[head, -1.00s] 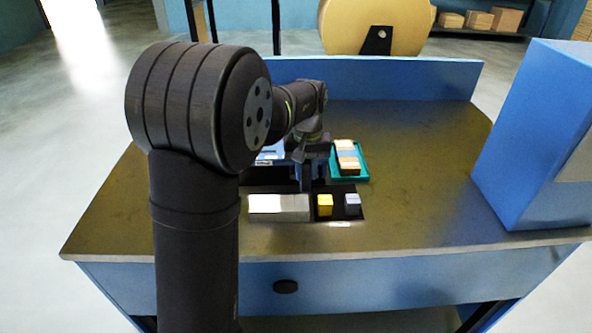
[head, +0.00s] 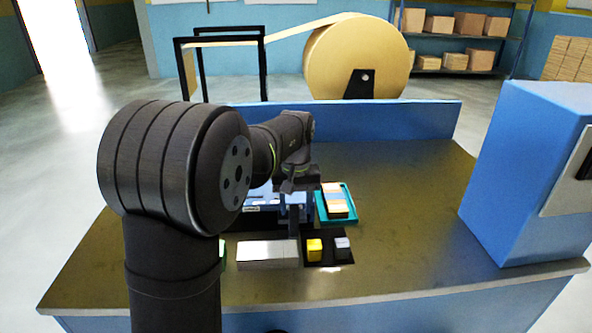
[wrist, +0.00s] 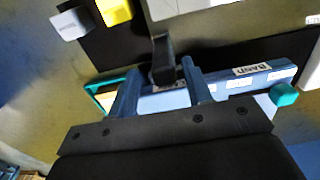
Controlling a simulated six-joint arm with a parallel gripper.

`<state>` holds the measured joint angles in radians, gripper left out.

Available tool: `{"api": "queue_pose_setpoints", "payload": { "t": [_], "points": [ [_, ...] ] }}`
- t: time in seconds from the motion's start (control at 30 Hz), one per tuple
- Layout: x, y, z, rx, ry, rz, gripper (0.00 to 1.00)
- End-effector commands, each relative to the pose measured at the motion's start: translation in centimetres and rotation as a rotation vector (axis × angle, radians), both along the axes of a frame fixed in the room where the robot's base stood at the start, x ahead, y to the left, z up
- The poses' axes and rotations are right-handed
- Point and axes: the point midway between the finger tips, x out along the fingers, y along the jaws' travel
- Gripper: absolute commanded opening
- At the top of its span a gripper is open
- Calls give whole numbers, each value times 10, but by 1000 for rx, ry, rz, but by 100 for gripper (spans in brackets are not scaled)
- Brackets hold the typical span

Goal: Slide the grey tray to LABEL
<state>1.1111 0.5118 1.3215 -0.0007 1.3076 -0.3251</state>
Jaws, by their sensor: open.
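A pale grey, flat-sided piece (head: 268,254), which I take for the grey tray, lies near the front of the bench. A pale piece (wrist: 190,6) at the top edge of the wrist view may be the same one. My gripper (wrist: 161,66) is open, its two blue fingers on either side of a dark upright post (wrist: 163,60); I cannot tell whether they touch it. A blue rail (wrist: 255,78) with white labels runs behind the fingers; one label seems to read BAND. I cannot make out the word LABEL. My arm hides part of the rail in the head view.
A yellow block (head: 314,249) and a grey-blue block (head: 342,247) sit on a dark mat right of the grey piece. A teal tray (head: 349,211) holds small boxes. A blue cabinet (head: 525,180) stands at the right. Bench between them is clear.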

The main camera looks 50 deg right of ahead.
Motion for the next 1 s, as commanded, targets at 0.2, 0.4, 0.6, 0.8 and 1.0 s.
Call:
{"api": "queue_pose_setpoints", "payload": {
  "t": [0.2,0.4,0.6,0.8,1.0],
  "points": [
    [0,-1,56,-5,-2,0,45],
    [0,-1,102,-5,-2,-1,45],
    [-1,-1,130,-4,-1,-1,45],
    [-1,-1,139,-1,0,-1,45],
    [-1,0,139,-1,0,-1,45]
  ]
}}
